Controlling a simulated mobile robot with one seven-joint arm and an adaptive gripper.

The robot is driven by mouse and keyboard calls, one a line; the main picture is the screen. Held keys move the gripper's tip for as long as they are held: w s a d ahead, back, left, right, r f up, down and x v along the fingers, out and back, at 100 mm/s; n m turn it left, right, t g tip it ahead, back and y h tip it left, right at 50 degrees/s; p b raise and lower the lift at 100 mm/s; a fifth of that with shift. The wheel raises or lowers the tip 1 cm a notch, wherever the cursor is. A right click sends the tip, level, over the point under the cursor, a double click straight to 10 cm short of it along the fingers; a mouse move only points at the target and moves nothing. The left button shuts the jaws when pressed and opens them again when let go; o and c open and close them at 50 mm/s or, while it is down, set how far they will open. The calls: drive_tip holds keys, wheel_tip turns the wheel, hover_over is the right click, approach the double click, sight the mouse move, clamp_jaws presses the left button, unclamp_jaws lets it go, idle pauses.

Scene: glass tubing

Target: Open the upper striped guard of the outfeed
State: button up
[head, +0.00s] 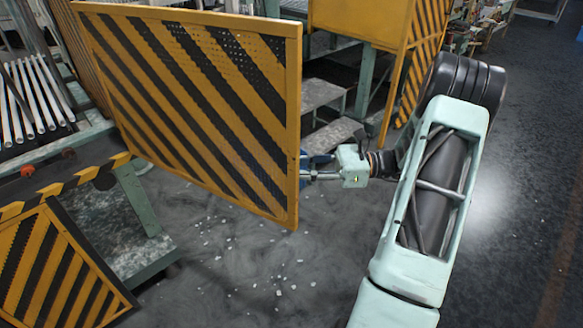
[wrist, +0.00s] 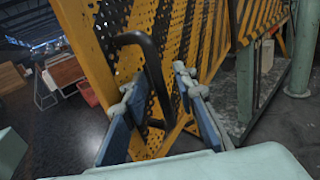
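The upper striped guard (head: 200,100) is a yellow-framed panel with black diagonal stripes and perforations. In the head view it stands out at an angle from the outfeed, over the floor. In the wrist view its perforated face (wrist: 112,60) carries a bent black bar handle (wrist: 152,62). My gripper (head: 318,167) is at the panel's right edge, its fingertips partly hidden behind it. In the wrist view my gripper (wrist: 157,84) has its two blue-padded fingers wide apart, with the handle showing between them. I cannot tell if either finger touches the handle.
A lower striped panel (head: 62,270) is at the bottom left. The outfeed holds several glass tubes (head: 30,100) at the far left. Another yellow striped guard (head: 415,70) and grey steps (head: 325,115) stand behind. The floor (head: 250,265) below has scattered shards; the right side is clear.

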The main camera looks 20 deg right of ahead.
drive_tip(key=v, duration=1.2)
idle(0.3)
